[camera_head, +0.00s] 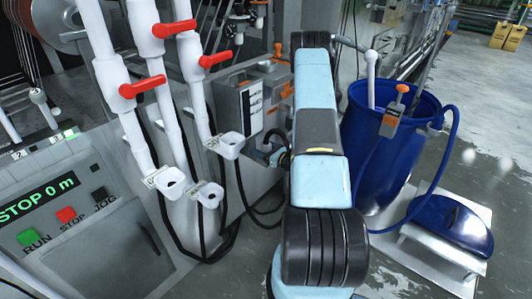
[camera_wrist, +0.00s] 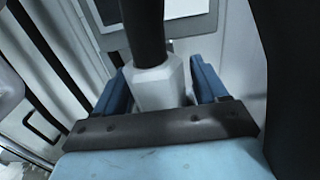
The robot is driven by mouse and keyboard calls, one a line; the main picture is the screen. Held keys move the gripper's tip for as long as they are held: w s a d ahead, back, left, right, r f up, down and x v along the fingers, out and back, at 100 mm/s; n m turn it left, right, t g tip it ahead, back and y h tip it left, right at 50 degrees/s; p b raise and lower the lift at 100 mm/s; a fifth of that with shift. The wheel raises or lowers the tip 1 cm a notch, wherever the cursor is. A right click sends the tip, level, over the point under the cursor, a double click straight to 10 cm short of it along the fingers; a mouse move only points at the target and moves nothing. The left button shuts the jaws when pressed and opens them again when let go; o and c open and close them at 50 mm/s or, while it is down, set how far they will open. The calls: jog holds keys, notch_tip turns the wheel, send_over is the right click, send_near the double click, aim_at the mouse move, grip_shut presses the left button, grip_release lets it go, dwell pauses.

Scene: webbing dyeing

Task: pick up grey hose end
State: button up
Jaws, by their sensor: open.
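The grey hose end (camera_wrist: 158,84), a pale faceted fitting on a thick black hose (camera_wrist: 143,30), stands out in the wrist view. My gripper (camera_wrist: 162,80) is open, with one blue finger on each side of the fitting. The fitting lies between the fingers; a narrow gap seems to show beside it, but contact is hard to judge. In the head view my light blue arm reaches away and hides most of my gripper. A short curve of black hose (camera_head: 283,137) shows just left of the arm; the hose end itself is not clear there.
White pipes with red valve handles (camera_head: 142,86) and white cups (camera_head: 172,184) stand at left. A control panel (camera_head: 62,222) is at lower left. A blue barrel (camera_head: 356,173) stands close right of my arm, with a blue lid (camera_head: 449,222) beside it. Open floor lies far right.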

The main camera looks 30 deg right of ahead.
jog(key=c, duration=1.2)
